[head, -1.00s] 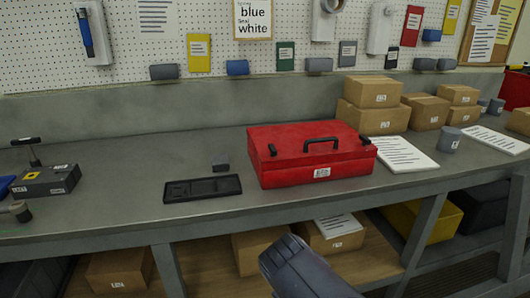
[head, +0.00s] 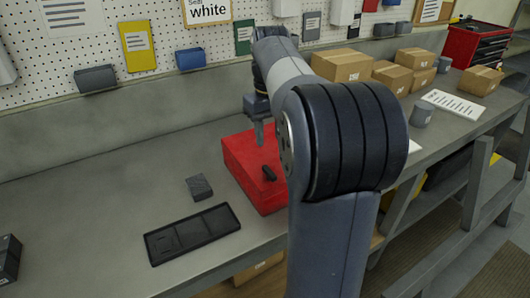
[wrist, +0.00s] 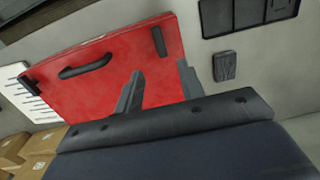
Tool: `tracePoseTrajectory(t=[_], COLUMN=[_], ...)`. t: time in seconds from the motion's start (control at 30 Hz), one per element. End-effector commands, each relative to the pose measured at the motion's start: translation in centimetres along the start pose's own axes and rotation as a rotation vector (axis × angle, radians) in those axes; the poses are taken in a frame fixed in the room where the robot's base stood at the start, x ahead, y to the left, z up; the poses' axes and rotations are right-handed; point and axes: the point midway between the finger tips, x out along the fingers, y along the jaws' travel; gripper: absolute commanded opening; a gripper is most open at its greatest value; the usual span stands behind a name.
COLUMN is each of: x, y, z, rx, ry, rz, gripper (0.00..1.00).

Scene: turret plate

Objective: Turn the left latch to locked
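The red case (head: 240,160) lies on the bench, partly hidden by my arm in the head view. Its left latch, a short black bar (head: 268,173), shows near my arm; in the wrist view this latch (wrist: 158,41) lies roughly along the case's side edge. The black handle (wrist: 85,67) and the other latch (wrist: 27,85) show farther left there; my arm hides both in the head view. My gripper (head: 262,143) is above the case, pointing down. In the wrist view its two fingers (wrist: 158,90) are apart with nothing between them, apart from the left latch.
A black tray (head: 192,233) and a small dark block (head: 199,187) lie left of the case. Cardboard boxes (head: 341,66) and a grey cup (head: 421,114) stand beyond it to the right. The bench left of the tray is mostly clear.

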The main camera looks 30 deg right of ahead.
Motion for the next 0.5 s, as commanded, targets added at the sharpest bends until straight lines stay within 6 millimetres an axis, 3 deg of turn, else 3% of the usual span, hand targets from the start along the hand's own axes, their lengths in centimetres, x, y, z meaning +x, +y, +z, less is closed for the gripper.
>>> tracePoseTrajectory(t=[0.17,0.5], x=[1.9,8.2], y=[0.0,0.0], z=[0.0,0.1], rx=[0.0,0.0], ry=[-0.003,-0.003], rz=[-0.003,-0.002], gripper=[0.37,0.37])
